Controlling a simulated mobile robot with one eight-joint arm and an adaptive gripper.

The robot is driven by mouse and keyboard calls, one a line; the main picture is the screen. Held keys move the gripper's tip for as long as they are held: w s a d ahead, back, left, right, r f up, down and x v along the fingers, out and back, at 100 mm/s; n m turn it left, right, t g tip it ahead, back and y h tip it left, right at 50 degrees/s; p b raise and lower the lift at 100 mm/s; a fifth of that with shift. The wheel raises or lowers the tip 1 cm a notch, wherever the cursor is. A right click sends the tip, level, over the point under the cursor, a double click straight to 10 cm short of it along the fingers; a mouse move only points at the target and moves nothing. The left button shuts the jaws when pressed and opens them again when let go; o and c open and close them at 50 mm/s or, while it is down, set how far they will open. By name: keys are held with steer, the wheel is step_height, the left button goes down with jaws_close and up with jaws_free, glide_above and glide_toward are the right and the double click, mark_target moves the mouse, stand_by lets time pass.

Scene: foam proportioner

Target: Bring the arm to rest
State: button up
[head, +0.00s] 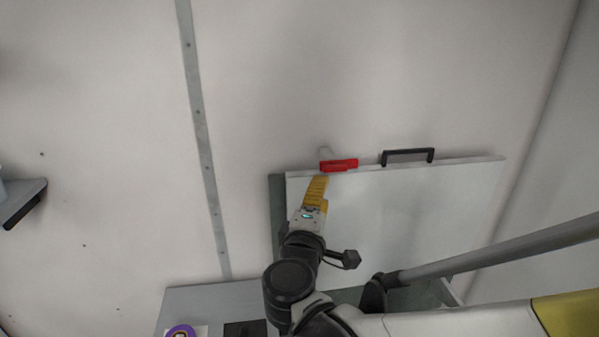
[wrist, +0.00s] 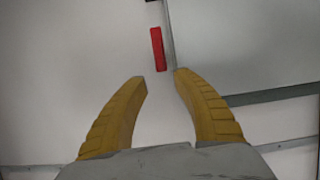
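My gripper (wrist: 160,76) shows two yellow ribbed fingers in the wrist view, spread apart with nothing between them. In the head view my gripper (head: 320,180) reaches up to just below a red handle (head: 339,165) at the top left edge of a white panel (head: 400,220). In the wrist view the red handle (wrist: 157,49) lies ahead of the fingertips, apart from them. My arm is stretched out from the bottom of the head view.
A black handle (head: 408,156) sits on the panel's top edge, right of the red one. A grey surface (head: 190,300) lies below left, with a purple round item (head: 181,331) on it. A grey shelf (head: 22,200) juts in at far left. The wall above is bare.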

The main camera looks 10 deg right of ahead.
steer(key=shift+s+a, duration=0.1)
steer(key=shift+s, duration=0.1)
steer(key=s+d+f+m+g+y+b, duration=0.1)
steer(key=s+d+f+m+g+b, duration=0.6)
steer(key=d+f, duration=0.45)
steer(key=s+a+f+m+g+y+b, duration=0.2)
steer(key=s+a+f+m+y, duration=0.4)
steer(key=s+f, duration=0.4)
steer(key=shift+s+m+g, duration=0.3)
steer(key=shift+s, duration=0.5)
